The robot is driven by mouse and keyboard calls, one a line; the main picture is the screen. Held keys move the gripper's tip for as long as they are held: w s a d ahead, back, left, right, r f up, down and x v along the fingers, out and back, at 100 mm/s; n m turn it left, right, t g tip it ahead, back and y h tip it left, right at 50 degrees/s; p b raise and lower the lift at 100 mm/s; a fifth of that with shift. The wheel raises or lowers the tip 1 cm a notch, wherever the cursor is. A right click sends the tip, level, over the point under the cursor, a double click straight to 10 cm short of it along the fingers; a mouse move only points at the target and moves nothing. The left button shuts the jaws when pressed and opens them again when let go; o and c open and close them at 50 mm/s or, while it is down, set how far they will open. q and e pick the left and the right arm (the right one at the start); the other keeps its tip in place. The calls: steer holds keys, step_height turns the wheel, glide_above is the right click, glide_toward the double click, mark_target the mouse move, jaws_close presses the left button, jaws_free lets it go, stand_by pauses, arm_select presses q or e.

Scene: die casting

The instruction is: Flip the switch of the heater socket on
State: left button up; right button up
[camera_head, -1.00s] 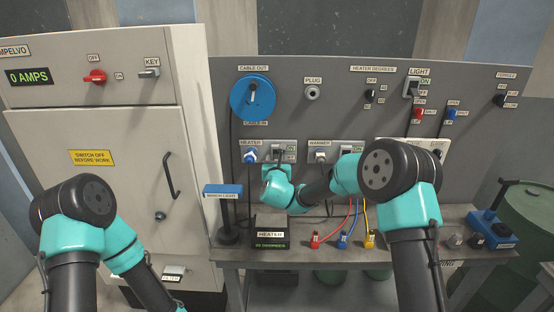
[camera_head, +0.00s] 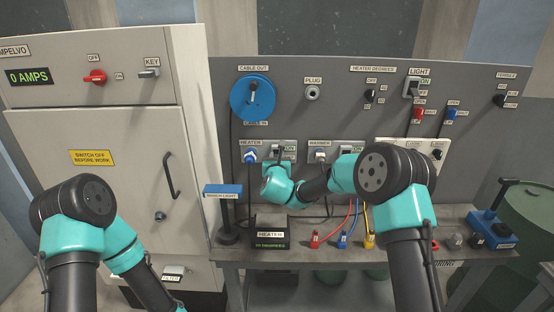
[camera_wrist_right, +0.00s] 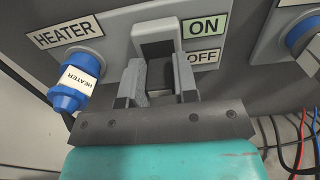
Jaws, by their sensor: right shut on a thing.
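The heater socket's switch (camera_wrist_right: 156,38) sits in a grey housing between the heater plug and the ON and OFF labels. My right gripper (camera_wrist_right: 159,80) is at this switch in the right wrist view, one finger on each side, shut on its dark lever. The blue heater plug (camera_wrist_right: 75,84) is to the left of the fingers, apart from them. In the head view the heater socket (camera_head: 250,156) is on the grey panel, and my right gripper (camera_head: 280,160) covers much of its switch. I cannot tell whether the lever is at ON or OFF. My left gripper is out of view.
The warmer socket (camera_head: 320,156) is close on the right. The blue bench light (camera_head: 223,191) stands to the lower left. The heater box (camera_head: 270,227) sits on the bench below my right wrist. Red, blue and yellow cables (camera_head: 350,215) hang to its right.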

steer(key=shift+c, duration=0.5)
steer(key=shift+r+g, duration=0.25)
steer(key=shift+g, duration=0.45)
steer(key=o, duration=0.9)
steer(key=shift+s, duration=0.1)
steer(key=s, duration=0.5)
steer(key=s+a+r, duration=0.1)
steer(key=s, duration=0.5)
steer(key=s+r, duration=0.1)
steer(key=s, duration=0.5)
steer(key=shift+a, duration=0.25)
